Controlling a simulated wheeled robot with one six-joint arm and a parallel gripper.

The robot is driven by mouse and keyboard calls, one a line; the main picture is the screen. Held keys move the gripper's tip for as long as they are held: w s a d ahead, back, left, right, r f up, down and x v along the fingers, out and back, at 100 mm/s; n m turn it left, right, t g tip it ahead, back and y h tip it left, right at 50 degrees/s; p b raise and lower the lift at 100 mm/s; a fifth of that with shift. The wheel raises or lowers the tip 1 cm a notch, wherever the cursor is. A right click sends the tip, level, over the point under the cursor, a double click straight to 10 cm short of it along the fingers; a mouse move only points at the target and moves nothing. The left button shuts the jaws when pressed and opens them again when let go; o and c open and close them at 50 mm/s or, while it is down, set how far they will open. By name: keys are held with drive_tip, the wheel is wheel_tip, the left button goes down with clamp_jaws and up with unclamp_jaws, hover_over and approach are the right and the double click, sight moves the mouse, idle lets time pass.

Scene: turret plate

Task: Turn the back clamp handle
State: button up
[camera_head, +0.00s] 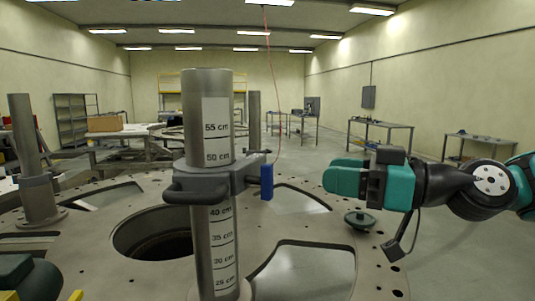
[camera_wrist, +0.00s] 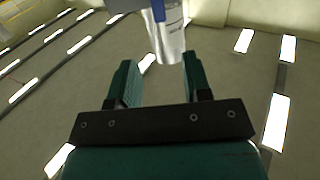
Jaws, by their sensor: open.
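A grey clamp (camera_head: 215,183) sits around the tall marked metal post (camera_head: 208,125) in the head view. A blue handle (camera_head: 266,182) hangs upright at its right end. I cannot tell whether this is the back clamp. My gripper (camera_head: 332,176), with green fingers, is to the right of the blue handle, apart from it, pointing left. In the wrist view my gripper (camera_wrist: 160,78) is open with nothing between its fingers. A shiny metal cylinder (camera_wrist: 171,45) with a blue part shows beyond the fingertips at the top; its identity is unclear.
The posts stand on a round metal plate (camera_head: 100,276) with wide openings. Another post with a collar (camera_head: 38,185) stands at left, and one post (camera_head: 254,120) farther back. A red cable (camera_head: 272,70) hangs behind the handle.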

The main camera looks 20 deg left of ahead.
sight(272, 167)
drive_tip(key=a+p, duration=0.2)
drive_tip(key=a, duration=0.3)
drive_tip(key=a+p, duration=0.3)
drive_tip(key=a, duration=0.2)
drive_tip(key=shift+w+a+r, duration=0.15)
drive_tip(key=shift+w+a, duration=0.05)
drive_tip(key=shift+a, duration=0.1)
drive_tip(key=shift+a+p, duration=0.3)
drive_tip(key=shift+a, duration=0.45)
drive_tip(key=shift+c, duration=0.4)
clamp_jaws()
